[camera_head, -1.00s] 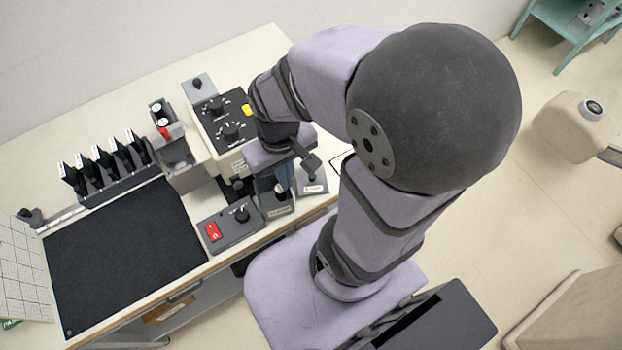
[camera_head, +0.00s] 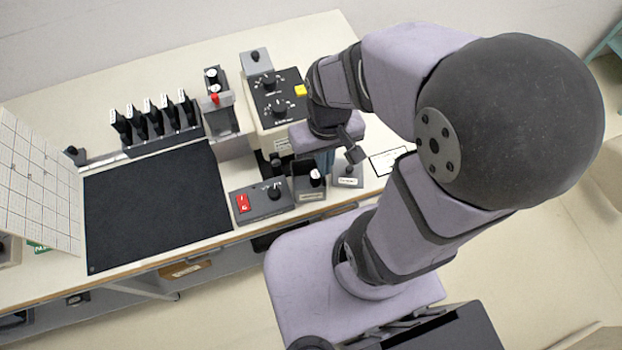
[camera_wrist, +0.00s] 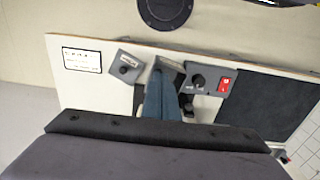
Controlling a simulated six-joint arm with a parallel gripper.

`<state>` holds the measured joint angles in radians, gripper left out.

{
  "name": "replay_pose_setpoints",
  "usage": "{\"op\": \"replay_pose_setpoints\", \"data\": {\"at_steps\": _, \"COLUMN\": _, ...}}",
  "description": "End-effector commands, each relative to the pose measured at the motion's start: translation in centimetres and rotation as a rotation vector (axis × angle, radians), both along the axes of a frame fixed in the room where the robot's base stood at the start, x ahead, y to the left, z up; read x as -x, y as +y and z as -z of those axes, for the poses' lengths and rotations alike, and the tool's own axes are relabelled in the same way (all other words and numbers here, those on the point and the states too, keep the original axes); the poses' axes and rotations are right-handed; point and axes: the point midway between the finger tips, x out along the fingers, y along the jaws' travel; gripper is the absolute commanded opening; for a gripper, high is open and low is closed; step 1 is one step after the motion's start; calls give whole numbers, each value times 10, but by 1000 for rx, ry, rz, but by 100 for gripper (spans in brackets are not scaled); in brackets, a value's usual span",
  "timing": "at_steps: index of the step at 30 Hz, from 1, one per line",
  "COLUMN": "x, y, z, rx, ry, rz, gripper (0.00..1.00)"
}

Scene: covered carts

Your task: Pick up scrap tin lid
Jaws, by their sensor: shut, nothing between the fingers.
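A small grey square plate with a round black knob and a white label (camera_head: 347,172) lies flat on the bench. It looks like the scrap tin lid, but its label is too small to read. It also shows in the wrist view (camera_wrist: 126,66). A small grey labelled box (camera_head: 311,195) stands beside it; in the wrist view this box (camera_wrist: 171,68) is partly hidden by my fingers. My gripper (camera_head: 324,168) has blue fingers, shut and empty, pointing down at or just above this box, beside the plate. Contact cannot be told. The gripper also shows in the wrist view (camera_wrist: 161,88).
A control box with a red switch and black knob (camera_head: 262,202) sits left of the fingers. A taller dial panel (camera_head: 276,103) stands behind. A black mat (camera_head: 158,205), a rack of several black holders (camera_head: 155,122) and a white card (camera_head: 388,161) lie around.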

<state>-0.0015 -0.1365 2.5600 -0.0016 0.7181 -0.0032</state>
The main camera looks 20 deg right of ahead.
Motion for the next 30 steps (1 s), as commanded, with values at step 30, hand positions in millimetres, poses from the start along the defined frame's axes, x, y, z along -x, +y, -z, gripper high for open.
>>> {"op": "replay_pose_setpoints", "data": {"at_steps": 30, "x": -1, "y": -1, "z": 1, "rx": 0, "ry": 0, "rz": 19, "gripper": 39}}
